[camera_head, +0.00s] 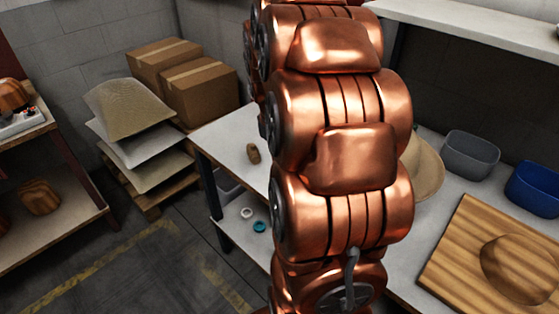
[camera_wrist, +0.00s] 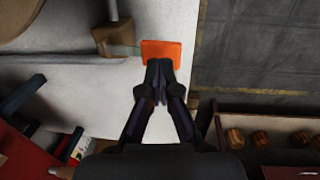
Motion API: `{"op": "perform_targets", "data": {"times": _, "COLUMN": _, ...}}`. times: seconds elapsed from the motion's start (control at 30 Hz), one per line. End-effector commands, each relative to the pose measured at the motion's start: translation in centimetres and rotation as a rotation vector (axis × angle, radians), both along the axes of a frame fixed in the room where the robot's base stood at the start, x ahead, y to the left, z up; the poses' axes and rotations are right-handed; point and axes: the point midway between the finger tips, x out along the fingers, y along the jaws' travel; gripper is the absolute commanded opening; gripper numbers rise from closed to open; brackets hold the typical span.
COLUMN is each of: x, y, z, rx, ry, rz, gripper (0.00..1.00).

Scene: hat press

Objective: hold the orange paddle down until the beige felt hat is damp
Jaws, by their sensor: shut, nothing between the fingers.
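The orange paddle (camera_wrist: 161,50) shows in the wrist view at the top centre, at the end of a short greenish lever beside a brown block. My gripper (camera_wrist: 158,72) is shut and empty, and its fingertips overlap the paddle's near edge. I cannot tell whether they touch it or press it down. A beige rounded shape, probably the felt hat (camera_wrist: 14,16), is cut off at the wrist view's upper left corner. A beige brim-like shape (camera_head: 427,168) shows partly behind my copper arm in the head view. Whether the hat is damp cannot be told. My arm hides the paddle in the head view.
The white table (camera_head: 225,133) carries a wooden board (camera_head: 462,232), a grey bin (camera_head: 470,158) and a blue bin (camera_head: 535,190). A small brown object (camera_head: 253,153) lies near its left edge. Cardboard boxes (camera_head: 200,90) and stacked sheets stand behind left. Floor is open at lower left.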

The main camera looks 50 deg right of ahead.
Motion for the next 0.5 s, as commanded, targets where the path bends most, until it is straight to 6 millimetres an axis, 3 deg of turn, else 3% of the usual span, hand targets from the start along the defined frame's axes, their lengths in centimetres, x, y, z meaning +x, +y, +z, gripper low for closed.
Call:
{"op": "perform_targets", "data": {"times": 0.07, "x": 0.2, "y": -0.1, "z": 1.9, "rx": -0.003, "ry": -0.005, "rz": 0.003, "gripper": 0.00}}
{"op": "perform_targets", "data": {"times": 0.5, "x": 0.2, "y": -0.7, "z": 7.8, "rx": -0.003, "ry": -0.005, "rz": 0.003, "gripper": 0.00}}
